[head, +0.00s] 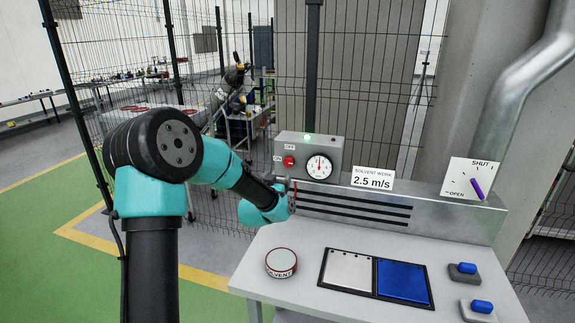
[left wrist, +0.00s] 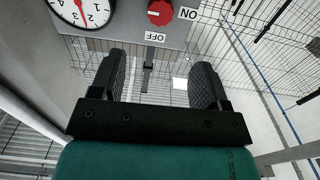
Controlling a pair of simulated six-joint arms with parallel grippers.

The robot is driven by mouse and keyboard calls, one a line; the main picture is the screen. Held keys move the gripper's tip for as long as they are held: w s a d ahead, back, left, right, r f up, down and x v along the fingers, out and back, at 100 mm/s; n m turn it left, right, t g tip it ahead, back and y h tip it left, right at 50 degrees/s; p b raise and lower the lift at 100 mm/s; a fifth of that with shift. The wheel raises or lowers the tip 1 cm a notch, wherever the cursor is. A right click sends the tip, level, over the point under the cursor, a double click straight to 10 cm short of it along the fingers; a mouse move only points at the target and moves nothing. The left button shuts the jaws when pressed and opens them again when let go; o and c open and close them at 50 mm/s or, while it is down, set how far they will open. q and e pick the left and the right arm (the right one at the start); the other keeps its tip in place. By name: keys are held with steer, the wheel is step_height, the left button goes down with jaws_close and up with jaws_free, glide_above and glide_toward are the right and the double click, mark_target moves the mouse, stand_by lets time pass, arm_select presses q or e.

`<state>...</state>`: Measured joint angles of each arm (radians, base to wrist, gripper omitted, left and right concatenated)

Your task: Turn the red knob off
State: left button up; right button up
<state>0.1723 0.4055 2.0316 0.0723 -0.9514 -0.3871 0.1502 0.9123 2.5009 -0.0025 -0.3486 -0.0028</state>
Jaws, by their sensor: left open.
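The red knob (head: 289,161) is on the front of a grey control box (head: 330,150), between an ON label at its left and an OFF label above it. In the left wrist view the red knob (left wrist: 160,13) shows upside down at the top edge, partly cut off, and I cannot tell for sure where it points. My left gripper (head: 291,193) is just below the box in the head view. My right gripper is not in view.
A round dial (head: 319,167) sits right of the knob, and a green lamp (head: 308,137) glows on top. A 2.5 m/s sign (head: 373,180) and a SHUT/OPEN plate (head: 470,182) stand further right. The bench holds a solvent tin (head: 281,263) and a blue panel (head: 403,281).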

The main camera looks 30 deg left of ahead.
mark_target(288, 163)
arm_select(q)
steer(key=x, duration=1.2)
steer(key=shift+w+a, duration=0.1)
steer(key=shift+w, duration=0.25)
steer(key=shift+c, duration=0.3)
steer(key=c, duration=0.9)
steer(key=shift+o, duration=0.2)
